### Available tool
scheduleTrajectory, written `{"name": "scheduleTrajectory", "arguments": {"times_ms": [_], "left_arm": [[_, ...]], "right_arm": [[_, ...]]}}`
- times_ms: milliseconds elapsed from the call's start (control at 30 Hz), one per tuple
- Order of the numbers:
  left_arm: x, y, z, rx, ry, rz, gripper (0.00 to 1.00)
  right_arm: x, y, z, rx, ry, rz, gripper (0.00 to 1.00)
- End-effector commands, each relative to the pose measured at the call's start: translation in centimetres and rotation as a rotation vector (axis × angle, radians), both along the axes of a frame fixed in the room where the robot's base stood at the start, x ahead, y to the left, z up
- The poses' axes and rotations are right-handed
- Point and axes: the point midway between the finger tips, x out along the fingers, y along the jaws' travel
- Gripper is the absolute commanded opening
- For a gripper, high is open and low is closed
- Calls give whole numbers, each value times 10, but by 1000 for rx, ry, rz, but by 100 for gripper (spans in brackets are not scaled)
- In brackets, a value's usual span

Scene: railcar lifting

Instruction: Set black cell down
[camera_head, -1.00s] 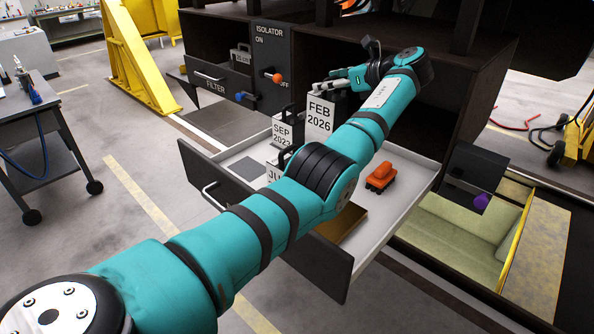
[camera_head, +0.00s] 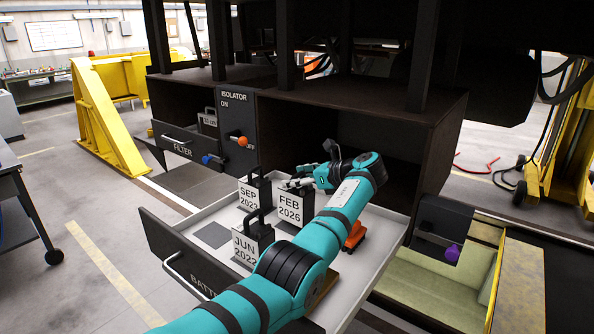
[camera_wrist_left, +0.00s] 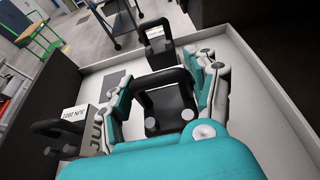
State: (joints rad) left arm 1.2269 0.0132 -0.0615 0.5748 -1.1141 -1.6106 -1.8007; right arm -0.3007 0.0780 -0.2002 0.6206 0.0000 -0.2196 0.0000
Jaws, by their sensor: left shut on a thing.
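A cell labelled FEB 2026 (camera_head: 290,212) stands upright in the pulled-out battery drawer (camera_head: 215,215). It has a white front label and shows in the left wrist view as a black block with a black handle (camera_wrist_left: 165,105) between my fingers. My left gripper (camera_head: 303,184) is at its top, shut on it. The lower right of the cell is hidden by my arm, and I cannot tell whether its base touches the drawer floor. Cells labelled SEP 2023 (camera_head: 249,196) and JUN 2022 (camera_head: 245,247) stand nearby. My right gripper is not in view.
A dark grey square (camera_head: 212,235) marks bare drawer floor at left. An orange object (camera_head: 354,236) lies right of my arm. The cabinet (camera_head: 400,135) overhangs the drawer's back. An isolator switch (camera_head: 242,141) and the filter drawer (camera_head: 185,147) are at left.

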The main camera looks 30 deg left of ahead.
Motion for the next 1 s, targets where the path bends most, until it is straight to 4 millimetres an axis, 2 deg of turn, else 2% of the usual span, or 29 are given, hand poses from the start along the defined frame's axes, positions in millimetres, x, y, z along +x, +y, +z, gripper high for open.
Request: {"name": "scheduleTrajectory", "arguments": {"times_ms": [200,400,433,633,867,1000], "left_arm": [[0,0,-20,7,-4,0,0],[1,0,-23,6,-6,0,0],[0,0,-29,-1,2,0,59],[0,0,-29,-1,2,0,84],[0,0,-28,-1,2,0,84],[0,-6,-23,-1,2,-2,84]], "right_arm": [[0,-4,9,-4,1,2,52],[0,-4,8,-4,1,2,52],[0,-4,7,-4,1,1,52],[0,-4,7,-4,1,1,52],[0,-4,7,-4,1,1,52],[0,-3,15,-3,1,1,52]]}}
